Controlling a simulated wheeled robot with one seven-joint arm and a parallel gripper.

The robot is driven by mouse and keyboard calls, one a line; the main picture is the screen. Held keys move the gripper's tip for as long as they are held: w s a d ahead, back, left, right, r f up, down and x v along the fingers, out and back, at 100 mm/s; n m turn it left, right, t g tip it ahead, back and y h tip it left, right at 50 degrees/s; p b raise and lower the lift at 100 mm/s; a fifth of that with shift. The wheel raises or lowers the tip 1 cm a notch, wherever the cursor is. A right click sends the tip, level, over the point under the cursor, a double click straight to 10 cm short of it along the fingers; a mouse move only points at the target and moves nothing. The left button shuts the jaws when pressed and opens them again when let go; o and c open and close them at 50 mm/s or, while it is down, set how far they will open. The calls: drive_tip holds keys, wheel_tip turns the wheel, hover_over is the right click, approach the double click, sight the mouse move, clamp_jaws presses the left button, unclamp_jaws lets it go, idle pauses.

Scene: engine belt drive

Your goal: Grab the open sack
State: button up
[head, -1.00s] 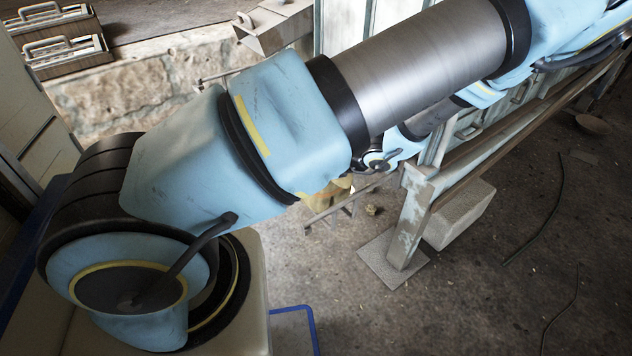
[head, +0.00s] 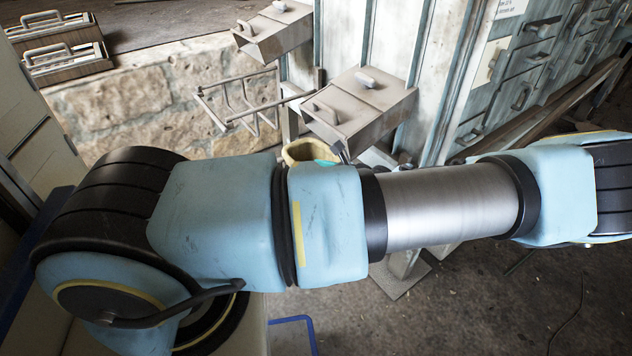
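A yellowish, open-topped thing that looks like the open sack (head: 297,153) shows just above my arm in the head view. Only its upper rim and a bit of teal inside it are visible; my arm hides the rest. I cannot tell what it stands on. My arm stretches across the picture from lower left to the right edge. My gripper is out of view, so its distance from the sack cannot be seen.
Two metal boxes with handles, one farther (head: 273,31) and one nearer (head: 358,104), jut out by the stone wall (head: 130,105). A wire rack (head: 240,103) is on the wall. Drawer cabinets (head: 520,70) stand at the right. Open floor (head: 480,310) lies at lower right.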

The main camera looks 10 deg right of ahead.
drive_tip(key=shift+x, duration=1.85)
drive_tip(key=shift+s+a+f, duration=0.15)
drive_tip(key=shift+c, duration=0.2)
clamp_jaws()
